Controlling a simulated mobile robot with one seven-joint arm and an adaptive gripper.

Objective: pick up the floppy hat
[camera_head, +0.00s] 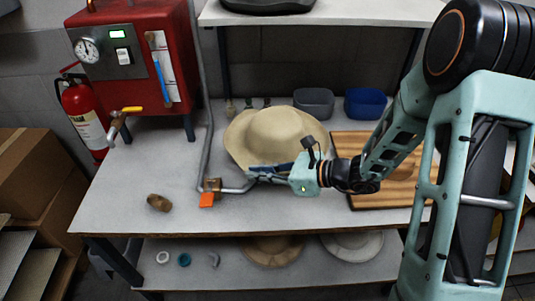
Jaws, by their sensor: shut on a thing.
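The floppy hat (268,132) is beige with a wide wavy brim. It is at the middle of the grey worktable (130,190), crown up. My gripper (256,172) comes in from the right and is at the hat's front brim. It is shut on the brim, though the fingertips are small and partly hidden. I cannot tell whether the hat is clear of the tabletop.
A striped wooden board (400,200) lies to the right, under my arm. A grey bin (314,102) and a blue bin (365,103) stand behind. The front left tabletop has a small brown object (159,203).

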